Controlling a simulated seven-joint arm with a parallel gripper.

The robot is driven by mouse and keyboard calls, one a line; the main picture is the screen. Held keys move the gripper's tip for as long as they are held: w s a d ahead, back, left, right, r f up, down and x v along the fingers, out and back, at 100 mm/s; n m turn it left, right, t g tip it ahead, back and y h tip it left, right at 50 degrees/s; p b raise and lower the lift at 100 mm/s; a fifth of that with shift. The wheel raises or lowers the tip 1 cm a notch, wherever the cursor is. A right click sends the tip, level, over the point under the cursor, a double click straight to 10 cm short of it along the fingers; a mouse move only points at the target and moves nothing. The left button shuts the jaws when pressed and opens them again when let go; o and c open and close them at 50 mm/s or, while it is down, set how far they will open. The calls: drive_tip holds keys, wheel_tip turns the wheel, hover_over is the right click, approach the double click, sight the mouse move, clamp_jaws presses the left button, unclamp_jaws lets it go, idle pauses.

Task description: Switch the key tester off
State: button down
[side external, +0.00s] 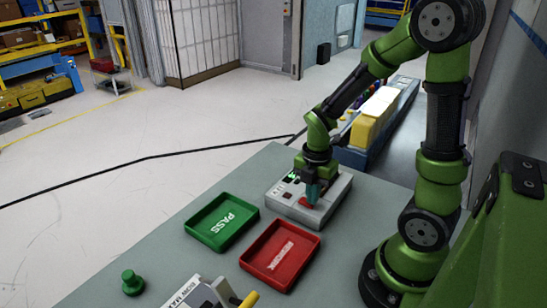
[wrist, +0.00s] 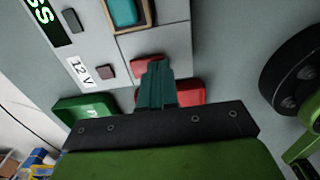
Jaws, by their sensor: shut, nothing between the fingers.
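The key tester (side external: 331,208) is a light grey box on the bench. Its display (side external: 292,177) is lit green, and part of its lettering, "SS", shows in the wrist view (wrist: 45,12). A red switch (side external: 306,203) sits on its top face and also shows in the wrist view (wrist: 142,62), partly hidden by my fingers. My gripper (side external: 312,196) has teal fingers, shut and empty, pointing down at the red switch. In the wrist view the fingertips (wrist: 157,66) overlap the switch; I cannot tell whether they touch it.
A green PASS tray (side external: 222,222) and a red tray (side external: 281,255) stand left of and in front of the tester. A green knob-like piece (side external: 132,282) stands at the bench's left. In the wrist view, a teal block (wrist: 123,12) and a small dark square (wrist: 107,71) sit on the tester.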

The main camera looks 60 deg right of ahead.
drive_tip(key=shift+f, duration=0.1)
drive_tip(key=shift+f, duration=0.2)
idle(0.4)
drive_tip(key=shift+w+r, duration=0.3)
drive_tip(key=shift+w, duration=0.45)
wheel_tip(320, 180, up, 14)
drive_tip(key=s, duration=0.2)
idle(0.4)
